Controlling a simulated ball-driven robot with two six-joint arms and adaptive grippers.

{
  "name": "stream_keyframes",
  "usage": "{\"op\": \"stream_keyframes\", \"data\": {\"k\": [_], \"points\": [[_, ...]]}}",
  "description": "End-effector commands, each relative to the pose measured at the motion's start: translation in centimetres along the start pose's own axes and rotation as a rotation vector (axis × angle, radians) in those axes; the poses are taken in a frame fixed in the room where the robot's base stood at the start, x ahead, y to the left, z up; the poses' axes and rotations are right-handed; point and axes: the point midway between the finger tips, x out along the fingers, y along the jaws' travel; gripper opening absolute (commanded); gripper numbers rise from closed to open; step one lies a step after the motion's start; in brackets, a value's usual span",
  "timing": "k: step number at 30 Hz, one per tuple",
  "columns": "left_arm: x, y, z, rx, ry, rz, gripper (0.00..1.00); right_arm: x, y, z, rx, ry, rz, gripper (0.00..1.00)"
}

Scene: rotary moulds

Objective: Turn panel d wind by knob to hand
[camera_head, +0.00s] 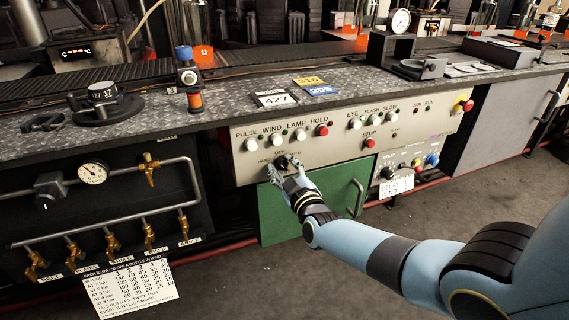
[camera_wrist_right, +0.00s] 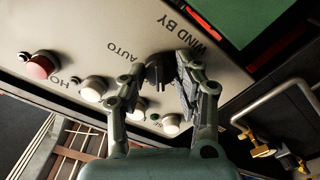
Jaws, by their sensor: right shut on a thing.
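A black rotary knob (camera_head: 281,162) sits low on the cream control panel (camera_head: 345,150), below the row of white and red buttons. HAND, OFF and AUTO are marked around it. My right gripper (camera_head: 286,170) has its fingers on either side of the knob. In the right wrist view the knob (camera_wrist_right: 159,70) is between the two fingers of the gripper (camera_wrist_right: 163,72), with AUTO and WIND BY printed close by. The gripper is shut on the knob. The knob's pointer is partly hidden by the fingers, so I cannot tell its setting. My left gripper is not in view.
A green door (camera_head: 335,205) with a bar handle (camera_head: 359,197) lies just below the knob. White buttons (camera_head: 275,139) and a red HOLD button (camera_head: 321,130) sit above. Brass valves and a gauge (camera_head: 93,173) stand at left.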

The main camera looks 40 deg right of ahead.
Motion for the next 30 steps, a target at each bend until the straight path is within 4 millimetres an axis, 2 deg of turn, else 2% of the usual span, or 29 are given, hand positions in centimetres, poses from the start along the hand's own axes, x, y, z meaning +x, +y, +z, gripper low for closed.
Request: {"op": "stream_keyframes", "data": {"k": [10, 25, 26, 30], "points": [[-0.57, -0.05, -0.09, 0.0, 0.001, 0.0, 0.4, -0.08, -0.16, 0.03, -0.123, -0.002, -0.002, 0.0], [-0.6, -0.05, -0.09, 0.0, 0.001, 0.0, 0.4, -0.1, -0.22, 0.1, -0.141, -0.003, -0.004, 0.0], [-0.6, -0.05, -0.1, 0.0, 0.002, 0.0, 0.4, -0.1, -0.22, 0.1, -0.141, -0.003, -0.004, 0.34], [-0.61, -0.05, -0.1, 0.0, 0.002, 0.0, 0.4, -0.08, -0.18, 0.08, -0.141, -0.002, -0.003, 0.52]]}}
